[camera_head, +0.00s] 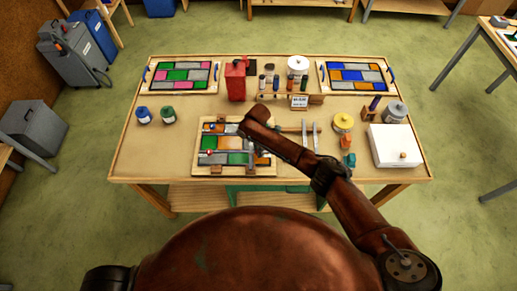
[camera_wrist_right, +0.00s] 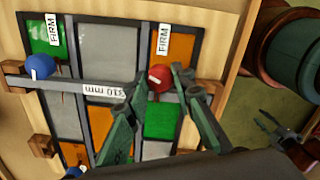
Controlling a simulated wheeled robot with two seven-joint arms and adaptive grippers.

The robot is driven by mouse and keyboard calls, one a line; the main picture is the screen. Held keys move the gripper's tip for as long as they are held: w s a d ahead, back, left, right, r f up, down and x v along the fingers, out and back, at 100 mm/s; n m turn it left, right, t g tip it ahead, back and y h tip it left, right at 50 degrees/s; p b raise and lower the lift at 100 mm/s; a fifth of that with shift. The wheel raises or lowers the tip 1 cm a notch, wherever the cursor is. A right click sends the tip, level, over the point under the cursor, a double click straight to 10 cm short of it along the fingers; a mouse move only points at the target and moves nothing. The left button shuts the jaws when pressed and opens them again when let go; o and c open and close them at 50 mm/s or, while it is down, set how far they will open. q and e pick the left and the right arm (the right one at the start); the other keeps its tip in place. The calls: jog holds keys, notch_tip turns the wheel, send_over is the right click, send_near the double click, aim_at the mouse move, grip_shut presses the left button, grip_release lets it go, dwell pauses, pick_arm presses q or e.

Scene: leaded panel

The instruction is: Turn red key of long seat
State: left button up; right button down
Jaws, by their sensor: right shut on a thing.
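The red key (camera_wrist_right: 159,77) is a round red knob on a long grey bar (camera_wrist_right: 78,84) labelled 310 mm, in the right wrist view. The bar lies across the leaded panel (camera_wrist_right: 105,34). My right gripper (camera_wrist_right: 158,80) has its two green fingers closed on either side of the red key. A blue key (camera_wrist_right: 40,66) sits near the bar's other end, apart from the fingers. In the head view my right arm covers part of the panel work (camera_head: 262,162). My left gripper (camera_wrist_right: 273,126) shows small over the floor, its fingers spread and empty.
The table (camera_head: 150,165) carries two coloured panels (camera_head: 183,77) (camera_head: 355,76) at the back. Two small jars (camera_head: 143,115) (camera_head: 168,115) stand at left. The table's front left is clear.

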jog(key=m+p, duration=0.2)
jog(key=m, duration=0.4)
jog(key=shift+r+m, duration=0.1)
jog(key=shift+m, duration=0.2)
jog(key=m+p, duration=0.2)
jog(key=m, duration=0.4)
dwell(0.4)
jog(key=c, duration=1.7)
grip_release()
jog(key=shift+o, duration=0.2)
notch_tip(320, 180, up, 12)
